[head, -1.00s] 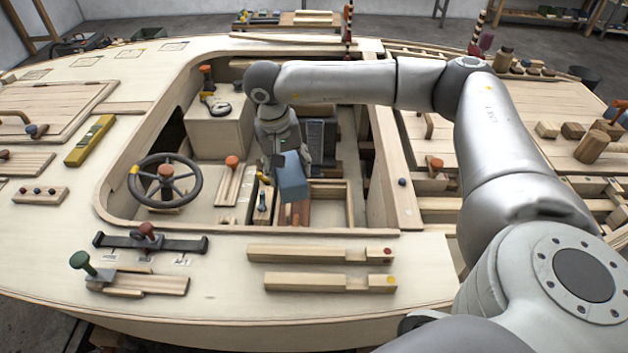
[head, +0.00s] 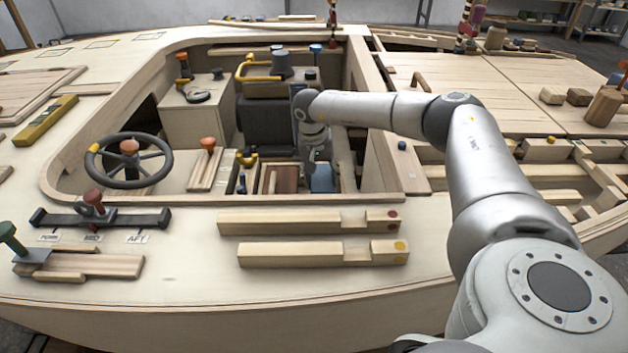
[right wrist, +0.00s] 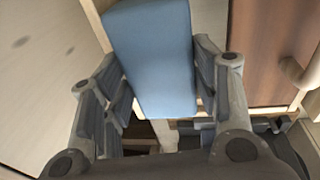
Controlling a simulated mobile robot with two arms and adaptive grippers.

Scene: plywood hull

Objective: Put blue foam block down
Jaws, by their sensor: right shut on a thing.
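The blue foam block (head: 322,180) is low inside the open cockpit, at the right of a wooden-framed tray (head: 262,180). In the head view my right gripper (head: 320,163) comes down over it and hides part of it. In the right wrist view the blue block (right wrist: 153,48) sits between the two dark fingers of my right gripper (right wrist: 163,85), which are shut on its sides. A light wooden edge and a brown panel (right wrist: 268,45) lie close beside the block. Whether the block touches the surface under it I cannot tell. My left gripper is not in view.
A steering wheel (head: 130,161) and an orange-topped lever (head: 208,160) stand left of the tray. The cockpit's right wall (head: 372,150) is close to my right arm. Two notched wooden bars (head: 300,254) lie on the near deck.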

